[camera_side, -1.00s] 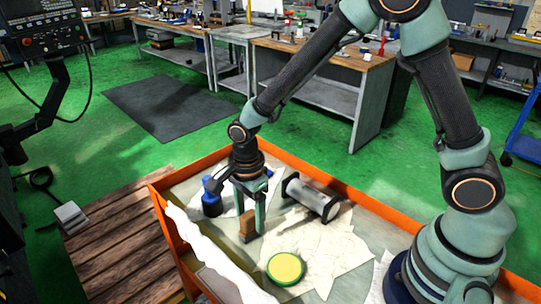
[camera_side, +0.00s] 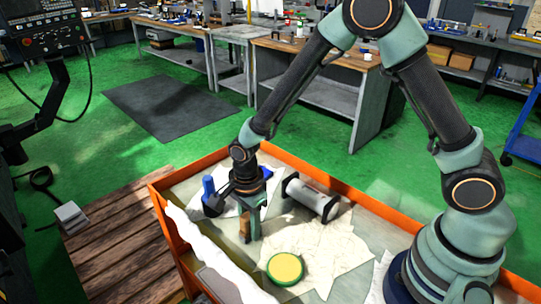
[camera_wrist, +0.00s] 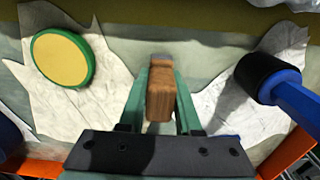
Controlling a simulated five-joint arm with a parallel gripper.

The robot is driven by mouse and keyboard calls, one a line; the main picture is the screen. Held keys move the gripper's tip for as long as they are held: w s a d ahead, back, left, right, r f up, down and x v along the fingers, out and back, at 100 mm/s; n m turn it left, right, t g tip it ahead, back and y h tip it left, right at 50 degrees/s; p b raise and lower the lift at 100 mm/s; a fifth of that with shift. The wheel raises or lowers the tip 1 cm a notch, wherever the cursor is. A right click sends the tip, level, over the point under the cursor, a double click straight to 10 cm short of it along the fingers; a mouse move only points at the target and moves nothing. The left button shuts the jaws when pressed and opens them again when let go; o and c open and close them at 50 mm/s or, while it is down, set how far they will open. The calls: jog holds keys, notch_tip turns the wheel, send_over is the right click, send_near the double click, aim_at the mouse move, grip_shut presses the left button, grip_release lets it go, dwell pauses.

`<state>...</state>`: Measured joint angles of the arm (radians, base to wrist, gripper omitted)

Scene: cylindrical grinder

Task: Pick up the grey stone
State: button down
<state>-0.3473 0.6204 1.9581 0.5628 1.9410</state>
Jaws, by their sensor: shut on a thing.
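My gripper (camera_side: 250,226) is low inside the orange-walled tray, with its green fingers shut on a brown block (camera_wrist: 160,92). The block stands upright between the fingers in the wrist view, and its narrow side shows in the side view (camera_side: 244,227). I cannot tell whether it still touches the tray floor. I see no stone that is clearly grey. A grey cylinder with black ends (camera_side: 311,197) lies to the right of my gripper, apart from it.
A yellow disc with a green rim (camera_side: 285,268) lies on a crumpled pale cloth (camera_side: 330,246). A blue-handled thing with a black end (camera_wrist: 265,76) is to the gripper's right in the wrist view. Orange tray walls (camera_side: 300,172) surround the area.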

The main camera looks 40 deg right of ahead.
jog(key=shift+r, duration=0.1)
notch_tip(320, 180, up, 20)
dwell(0.5)
jog(key=c, duration=1.5)
grip_release()
grip_shut()
send_near(285, 267)
jog(key=shift+f, duration=2.85)
jog(key=shift+f, duration=0.55)
